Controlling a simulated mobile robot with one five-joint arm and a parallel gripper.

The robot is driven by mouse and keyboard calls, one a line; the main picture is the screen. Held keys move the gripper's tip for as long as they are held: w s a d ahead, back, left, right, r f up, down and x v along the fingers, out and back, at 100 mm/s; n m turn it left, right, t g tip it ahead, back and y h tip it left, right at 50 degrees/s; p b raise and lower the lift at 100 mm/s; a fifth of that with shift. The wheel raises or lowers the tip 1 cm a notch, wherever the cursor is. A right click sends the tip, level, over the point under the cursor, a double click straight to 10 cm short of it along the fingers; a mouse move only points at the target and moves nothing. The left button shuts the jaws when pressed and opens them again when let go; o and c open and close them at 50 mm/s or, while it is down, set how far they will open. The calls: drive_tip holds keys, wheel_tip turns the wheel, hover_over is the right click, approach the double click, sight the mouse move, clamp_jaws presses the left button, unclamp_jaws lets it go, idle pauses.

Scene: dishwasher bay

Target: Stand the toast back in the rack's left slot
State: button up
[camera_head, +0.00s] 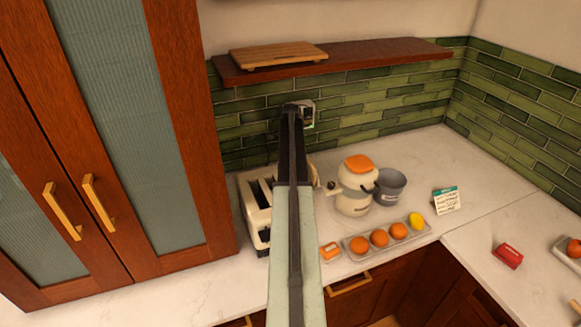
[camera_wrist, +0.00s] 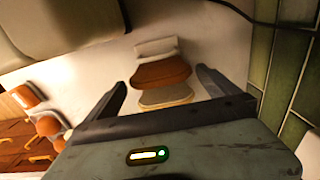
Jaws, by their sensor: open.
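My gripper (camera_wrist: 162,79) is open in the wrist view, its dark fingers spread to either side of a group of slab-like shapes. These are a pale piece (camera_wrist: 157,47), a brown toast-like slab (camera_wrist: 160,73) and a tan slab (camera_wrist: 166,96). They lie beyond the fingers, and nothing is visibly clamped. I cannot tell which parts are the rack, its left slot or the toast. In the head view the end of my arm (camera_head: 306,113) is near the tiled wall. My arm hides much of the counter beneath it, and only a pale edge shows at its right side.
A cream toaster (camera_head: 256,212) stands left of my arm. To the right are an orange-topped juicer (camera_head: 354,190), a grey pot (camera_head: 391,188), a fruit tray (camera_head: 352,253) and a card (camera_head: 447,200). A shelf (camera_head: 370,58) overhangs. Counter is clear beyond the card.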

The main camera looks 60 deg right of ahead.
wheel_tip(320, 180, up, 8)
drive_tip(key=p, duration=0.7)
drive_tip(key=shift+f, duration=0.3)
